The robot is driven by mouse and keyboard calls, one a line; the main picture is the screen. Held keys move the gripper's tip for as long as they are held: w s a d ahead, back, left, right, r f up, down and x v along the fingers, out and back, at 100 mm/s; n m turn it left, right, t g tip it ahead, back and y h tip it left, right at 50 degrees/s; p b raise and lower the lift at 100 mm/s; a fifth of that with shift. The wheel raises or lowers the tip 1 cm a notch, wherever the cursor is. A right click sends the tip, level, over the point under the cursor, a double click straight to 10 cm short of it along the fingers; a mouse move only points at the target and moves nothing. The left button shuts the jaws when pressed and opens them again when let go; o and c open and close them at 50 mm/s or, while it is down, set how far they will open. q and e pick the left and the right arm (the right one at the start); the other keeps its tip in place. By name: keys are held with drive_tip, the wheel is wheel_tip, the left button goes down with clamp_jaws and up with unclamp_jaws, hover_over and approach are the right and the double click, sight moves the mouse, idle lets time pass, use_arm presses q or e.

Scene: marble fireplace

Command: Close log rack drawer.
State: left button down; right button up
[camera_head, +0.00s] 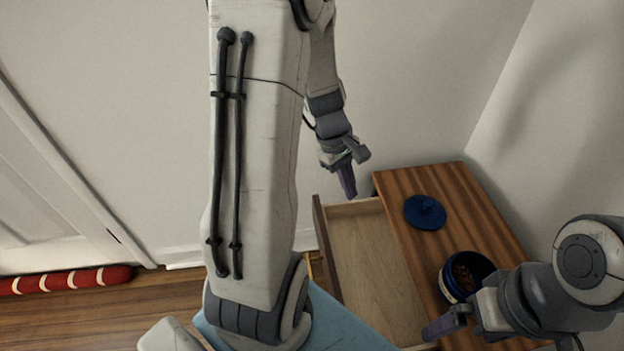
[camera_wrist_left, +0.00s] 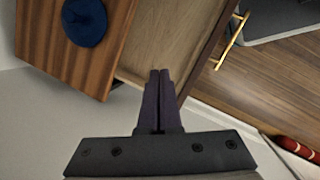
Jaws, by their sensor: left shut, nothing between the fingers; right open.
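The wooden drawer (camera_head: 365,255) is open and sticks out to the left from under the striped wood top (camera_head: 452,205). Its inside looks empty where I can see it; my left arm hides part of its front. In the left wrist view, the drawer's dark front panel (camera_wrist_left: 209,45) carries a brass handle (camera_wrist_left: 232,42). My left gripper (camera_head: 348,190) is shut and empty, near the drawer's far end; its fingertips (camera_wrist_left: 159,72) overlap the drawer in the wrist view, and I cannot tell whether they touch. My right gripper (camera_head: 432,330) is open, by the drawer's near end.
A blue lid (camera_head: 425,212) lies on the wood top. A blue pot (camera_head: 466,276) with brown contents stands on the top close to my right gripper. White walls are behind and to the right. A red and white roll (camera_head: 65,280) lies on the floor at left.

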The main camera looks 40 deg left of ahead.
use_arm(q)
drive_tip(key=s+a+f+n+t+p, duration=0.1)
drive_tip(key=s+a+f+n, duration=0.15)
drive_tip(key=a+n, duration=0.5)
drive_tip(key=s+a+f+n+t+p, duration=0.1)
drive_tip(key=s+a+f+n, duration=0.3)
drive_tip(key=a, duration=0.7)
drive_tip(key=w+d+f+b, duration=0.4)
drive_tip(key=w+f+b, duration=0.1)
drive_tip(key=w+f, duration=0.1)
drive_tip(key=shift+w+d+f+n+y+b, duration=0.3)
drive_tip(key=shift+w+f+n+b, duration=0.15)
drive_tip(key=shift+f, duration=0.25)
use_arm(e)
wheel_tip(320, 180, down, 3)
